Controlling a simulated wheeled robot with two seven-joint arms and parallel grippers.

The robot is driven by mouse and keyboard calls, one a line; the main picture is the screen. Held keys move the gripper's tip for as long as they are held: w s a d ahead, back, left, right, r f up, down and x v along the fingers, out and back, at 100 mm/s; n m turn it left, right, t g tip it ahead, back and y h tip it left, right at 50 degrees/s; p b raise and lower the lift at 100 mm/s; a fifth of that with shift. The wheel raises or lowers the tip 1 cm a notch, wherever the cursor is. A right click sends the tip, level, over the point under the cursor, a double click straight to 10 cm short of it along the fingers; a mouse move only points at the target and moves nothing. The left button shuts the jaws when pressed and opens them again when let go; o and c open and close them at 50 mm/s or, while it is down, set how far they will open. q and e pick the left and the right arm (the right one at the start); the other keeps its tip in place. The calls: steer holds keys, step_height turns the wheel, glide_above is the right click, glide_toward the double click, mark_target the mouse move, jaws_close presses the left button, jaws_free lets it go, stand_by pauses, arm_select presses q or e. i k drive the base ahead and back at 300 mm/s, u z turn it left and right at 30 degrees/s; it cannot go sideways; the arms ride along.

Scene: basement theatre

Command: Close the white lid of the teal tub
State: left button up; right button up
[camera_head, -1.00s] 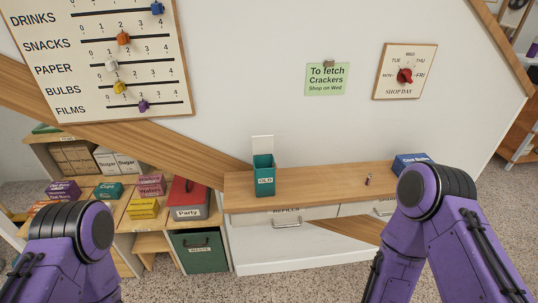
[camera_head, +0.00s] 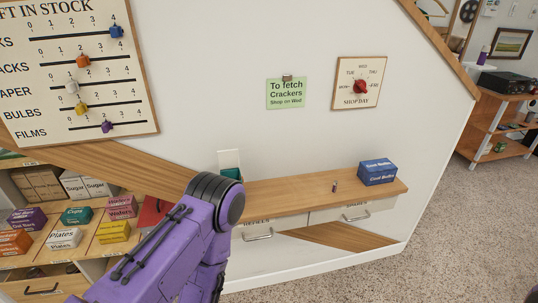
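The teal tub (camera_head: 231,173) stands at the left end of the wooden counter. Most of it is hidden behind my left arm; only a top corner shows. Its white lid (camera_head: 225,159) stands upright at the back of the tub, so the tub is open. My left arm comes in from the lower left, with its elbow in front of the tub. Its gripper is outside the picture. My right arm and gripper are not in view.
The wooden counter (camera_head: 300,190) is clear apart from a small object (camera_head: 334,186) and a blue box (camera_head: 377,172) at its right end. Drawers with handles lie below. Shelves of boxes (camera_head: 75,217) stand at left. Open floor (camera_head: 440,235) lies at right.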

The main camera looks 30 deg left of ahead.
mark_target(229, 159)
steer(key=i, duration=0.9)
steer(key=u, duration=1.85)
